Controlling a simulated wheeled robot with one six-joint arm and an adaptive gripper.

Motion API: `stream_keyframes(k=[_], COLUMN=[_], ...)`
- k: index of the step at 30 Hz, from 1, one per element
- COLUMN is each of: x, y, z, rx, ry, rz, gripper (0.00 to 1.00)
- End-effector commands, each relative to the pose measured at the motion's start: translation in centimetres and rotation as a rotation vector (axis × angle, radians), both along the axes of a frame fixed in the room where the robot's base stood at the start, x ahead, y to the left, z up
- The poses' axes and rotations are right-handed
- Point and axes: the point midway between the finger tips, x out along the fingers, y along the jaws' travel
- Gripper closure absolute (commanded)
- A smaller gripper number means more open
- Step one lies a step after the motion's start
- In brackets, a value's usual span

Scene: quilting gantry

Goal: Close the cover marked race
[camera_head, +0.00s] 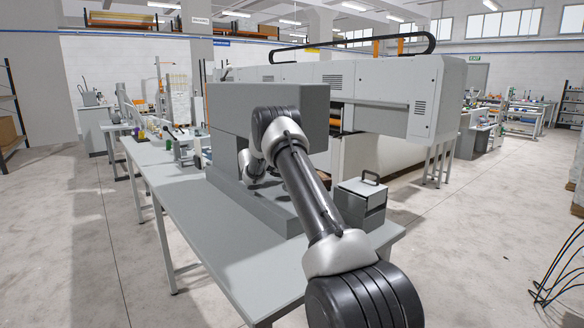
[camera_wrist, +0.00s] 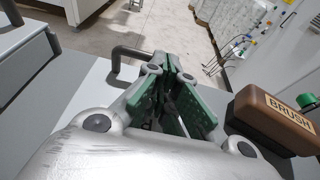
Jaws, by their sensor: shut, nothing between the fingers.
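No marking reading "race" is legible in either view, so I cannot tell which part is that cover. A grey box (camera_head: 361,204) with a dark handle on top stands at the right end of the table, and its top looks closed. My gripper (camera_wrist: 172,68) has green finger pads that meet at their tips, with nothing seen between them. A dark bar handle (camera_wrist: 128,54) shows just left of and beyond the fingertips; I cannot tell whether they touch. In the head view my arm hides the gripper.
A brown brush block marked BRUSH (camera_wrist: 275,118) lies right of my gripper. A bulky grey machine head (camera_head: 270,108) stands on the grey table (camera_head: 185,225), close to my arm. The long quilting gantry (camera_head: 385,85) is behind. Open floor lies left and right.

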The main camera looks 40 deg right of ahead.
Motion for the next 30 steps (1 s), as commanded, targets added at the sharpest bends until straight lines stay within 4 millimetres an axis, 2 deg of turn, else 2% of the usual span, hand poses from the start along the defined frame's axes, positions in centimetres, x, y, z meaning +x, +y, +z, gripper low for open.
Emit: stream_keyframes(k=[24, 26, 30], x=[-0.1, -0.1, -0.1], y=[-0.6, -0.3, 1.7], z=[-1.0, -0.9, -0.3], rx=[0.005, 0.005, 0.005], ry=[0.005, 0.004, 0.004], rz=[-0.001, 0.0, 0.003], gripper=[1.0, 1.0, 1.0])
